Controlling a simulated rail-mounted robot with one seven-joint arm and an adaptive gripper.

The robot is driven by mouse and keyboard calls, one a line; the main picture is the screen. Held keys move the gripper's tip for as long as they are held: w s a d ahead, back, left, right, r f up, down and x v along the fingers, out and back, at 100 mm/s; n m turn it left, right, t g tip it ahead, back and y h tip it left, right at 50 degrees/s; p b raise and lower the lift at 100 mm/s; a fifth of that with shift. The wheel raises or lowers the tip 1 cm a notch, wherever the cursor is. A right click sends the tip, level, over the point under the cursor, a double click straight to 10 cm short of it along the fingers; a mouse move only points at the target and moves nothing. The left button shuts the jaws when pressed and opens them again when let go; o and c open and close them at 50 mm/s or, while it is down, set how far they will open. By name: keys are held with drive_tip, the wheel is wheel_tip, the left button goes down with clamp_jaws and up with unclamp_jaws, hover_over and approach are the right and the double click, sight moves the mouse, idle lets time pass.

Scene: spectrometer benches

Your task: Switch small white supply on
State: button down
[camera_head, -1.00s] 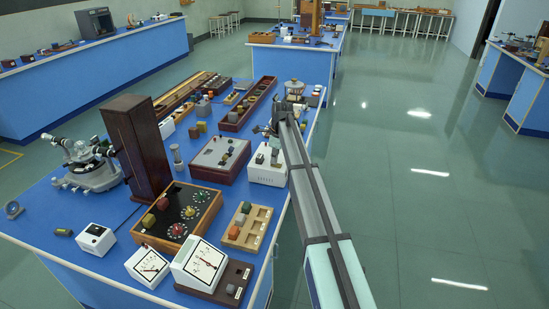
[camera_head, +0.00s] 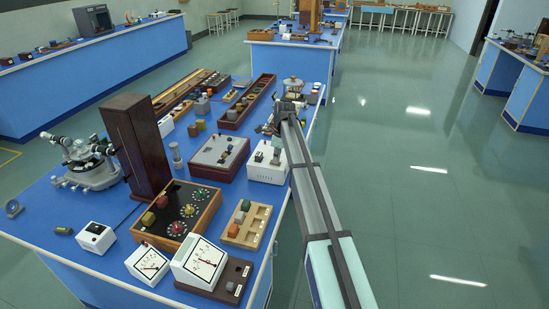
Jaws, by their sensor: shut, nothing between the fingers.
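A small white supply box (camera_head: 267,172) stands near the right edge of the blue bench, with small dark parts on its top and fine marks on its front. The position of the box's switch is too small to read.
A grey-topped dark red box (camera_head: 220,157) stands just left of the supply. Ahead is a long wooden tray (camera_head: 247,103); nearer are a wooden dial box (camera_head: 178,214), a wooden block holder (camera_head: 247,224) and white meters (camera_head: 199,263). Floor is clear at right.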

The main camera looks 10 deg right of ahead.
drive_tip(key=shift+r, duration=0.1)
drive_tip(key=r+p, duration=0.2)
drive_tip(key=r, duration=0.1)
drive_tip(key=r+p, duration=0.1)
drive_tip(key=shift+s+d+r, duration=0.1)
drive_tip(key=shift+d+r, duration=0.1)
drive_tip(key=shift+d, duration=0.1)
drive_tip(key=shift+d+r+b, duration=0.1)
drive_tip(key=shift+r+b, duration=0.3)
drive_tip(key=shift+b, duration=0.3)
wheel_tip(320, 180, up, 8)
drive_tip(key=d+b, duration=0.1)
drive_tip(key=b, duration=0.1)
drive_tip(key=shift+s+r, duration=0.25)
drive_tip(key=shift+s, duration=0.05)
drive_tip(key=shift+w+a+r, duration=0.2)
drive_tip(key=shift+w+a, duration=0.05)
drive_tip(key=shift+a, duration=0.4)
